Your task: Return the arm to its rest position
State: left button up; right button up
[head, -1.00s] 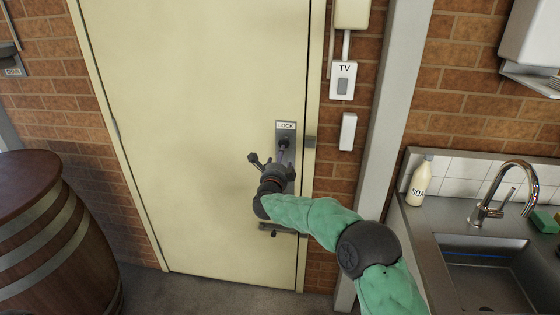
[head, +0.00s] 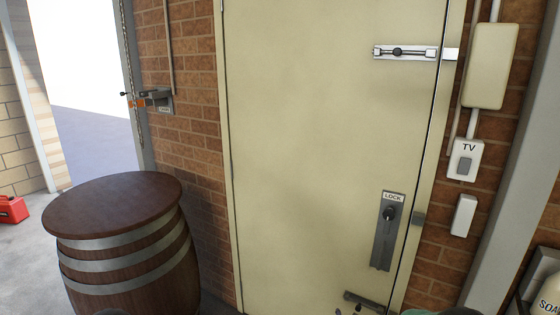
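The cream door (head: 310,150) stands shut in the middle of the head view. Its lock plate (head: 384,240), marked LOCK, carries a dark round knob (head: 389,213). A door handle (head: 366,301) sits low on the door, near the bottom edge. Only small tips of what looks like my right gripper (head: 352,310) show at the bottom edge, below the lock and apart from it. Whether it is open or shut is hidden. A sliver of my green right arm (head: 442,312) shows beside it. My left gripper is out of view.
A wooden barrel (head: 126,268) stands left of the door. A slide bolt (head: 405,52) is high on the door. A TV switch (head: 465,160) is on the brick wall at right. A soap bottle (head: 546,297) shows at the right edge. An open doorway lies far left.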

jog(key=s+a+f+n+g+y, duration=0.25)
jog(key=s+f, duration=0.35)
jog(key=s, duration=0.3)
jog(key=s+a+f+n+g+y, duration=0.1)
jog(key=s+a+f+n+g, duration=0.25)
jog(key=s+f, duration=0.45)
jog(key=s+a+n+g+y, duration=0.1)
jog(key=s+a+n+g, duration=0.1)
jog(key=s, duration=0.8)
jog(key=s+a+f+n+g+y+p, duration=0.1)
jog(key=s+a+n+g, duration=0.1)
jog(key=s, duration=0.8)
jog(key=shift+a+n+g, duration=0.3)
jog(key=shift+a+n, duration=0.2)
jog(key=shift+a, duration=0.35)
jog(key=shift+f, duration=0.1)
jog(key=shift+c, duration=0.3)
